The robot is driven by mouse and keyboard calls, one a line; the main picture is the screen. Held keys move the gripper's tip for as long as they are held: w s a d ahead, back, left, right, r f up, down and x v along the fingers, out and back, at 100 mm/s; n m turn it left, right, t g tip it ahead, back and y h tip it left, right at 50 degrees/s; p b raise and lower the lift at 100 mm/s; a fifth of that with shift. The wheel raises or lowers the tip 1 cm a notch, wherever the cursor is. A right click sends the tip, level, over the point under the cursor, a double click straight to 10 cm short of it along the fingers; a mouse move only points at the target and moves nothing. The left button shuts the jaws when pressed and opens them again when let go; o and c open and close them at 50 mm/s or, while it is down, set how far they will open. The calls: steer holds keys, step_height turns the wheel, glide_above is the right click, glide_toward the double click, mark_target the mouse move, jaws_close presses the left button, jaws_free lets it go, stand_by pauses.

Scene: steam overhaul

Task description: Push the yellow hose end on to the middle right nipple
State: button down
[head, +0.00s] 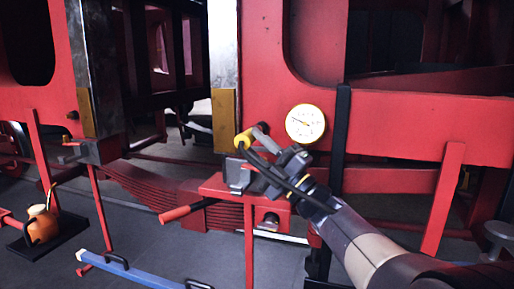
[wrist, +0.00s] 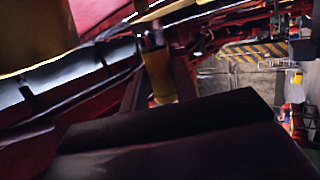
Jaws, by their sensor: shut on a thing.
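The yellow hose end (head: 243,138) shows in the head view at the tip of my gripper (head: 256,146), in front of the red frame. My gripper is shut on it. The middle right nipple cannot be made out clearly. In the wrist view a dull yellow cylinder (wrist: 158,72) stands beyond dark blocks, perhaps the hose end.
A white dial gauge (head: 305,123) with a yellow rim is close right of my gripper. A red stand (head: 226,187) is below it. A brass-coloured block (head: 225,120) is to the left. An orange oil can (head: 42,224) and a blue bar (head: 135,274) are low at left.

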steer(key=shift+w, duration=0.15)
steer(key=shift+w+d, duration=0.4)
steer(key=shift+w, duration=0.4)
steer(key=shift+w+b, duration=0.1)
steer(key=shift+b, duration=0.2)
steer(key=shift+w+d, duration=0.1)
steer(key=shift+w, duration=0.15)
steer(key=c, duration=1)
jaws_free()
steer(key=b+v, duration=0.3)
steer(key=v, duration=0.7)
steer(key=shift+s+d+f, duration=0.15)
steer(key=shift+d+f, duration=0.1)
steer(key=shift+d, duration=0.05)
